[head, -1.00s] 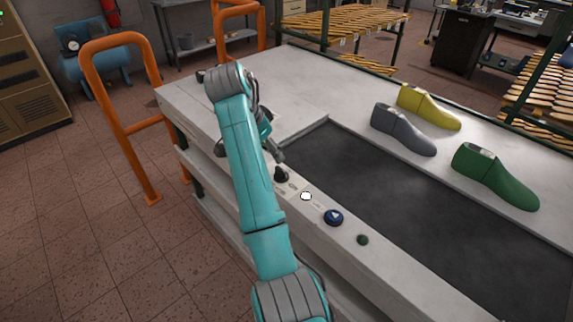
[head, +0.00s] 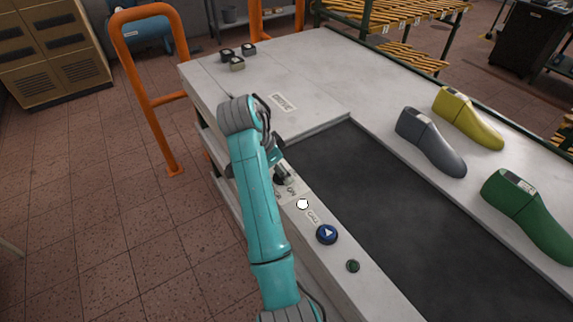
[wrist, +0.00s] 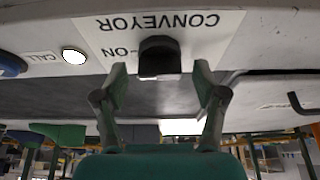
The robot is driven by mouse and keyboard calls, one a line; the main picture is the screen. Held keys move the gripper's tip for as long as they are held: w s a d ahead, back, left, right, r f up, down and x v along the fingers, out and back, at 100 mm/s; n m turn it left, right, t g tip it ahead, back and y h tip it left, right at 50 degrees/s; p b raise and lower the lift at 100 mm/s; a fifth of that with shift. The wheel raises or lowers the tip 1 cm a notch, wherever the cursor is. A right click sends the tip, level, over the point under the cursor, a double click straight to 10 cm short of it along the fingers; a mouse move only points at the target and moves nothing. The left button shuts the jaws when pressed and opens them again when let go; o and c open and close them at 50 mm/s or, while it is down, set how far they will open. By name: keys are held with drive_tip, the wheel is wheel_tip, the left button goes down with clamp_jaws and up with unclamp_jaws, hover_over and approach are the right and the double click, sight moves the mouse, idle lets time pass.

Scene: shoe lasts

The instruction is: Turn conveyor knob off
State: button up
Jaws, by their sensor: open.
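The black conveyor knob (wrist: 159,57) shows in the upside-down wrist view on a white label reading CONVEYOR, with part of "ON" visible beside it. My gripper (wrist: 160,80) is open, one finger on each side of the knob, and the fingertips look close to it. I cannot tell whether they touch it. In the head view my gripper (head: 284,172) is at the near edge of the conveyor table (head: 330,75) and largely covers the knob. The ON label shows just beside it.
A white button (head: 302,204), a blue arrow button (head: 327,234) and a small green button (head: 353,266) line the same edge. Grey (head: 430,142), yellow (head: 468,118) and green (head: 528,215) shoe lasts stand beyond the dark belt (head: 400,220). An orange rail (head: 150,100) stands left.

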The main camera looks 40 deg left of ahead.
drive_tip(key=c, duration=1.1)
drive_tip(key=shift+c, duration=0.2)
drive_tip(key=shift+n, duration=0.4)
drive_tip(key=n+y, duration=0.1)
drive_tip(key=n, duration=0.2)
drive_tip(key=shift+d+n+t+y, duration=0.15)
drive_tip(key=shift+n+t+y, duration=0.15)
drive_tip(key=shift+n+y, duration=0.1)
drive_tip(key=n+y, duration=0.1)
drive_tip(key=n, duration=0.3)
drive_tip(key=shift+d+n+y, duration=0.1)
drive_tip(key=shift+n+y, duration=0.2)
drive_tip(key=shift+y, duration=0.1)
drive_tip(key=n, duration=0.2)
drive_tip(key=n+g+y, duration=0.1)
drive_tip(key=n, duration=0.1)
drive_tip(key=shift+g, duration=0.3)
drive_tip(key=n+g+y, duration=0.1)
drive_tip(key=n, duration=0.3)
drive_tip(key=shift+w+d, duration=0.1)
drive_tip(key=shift+n, duration=0.5)
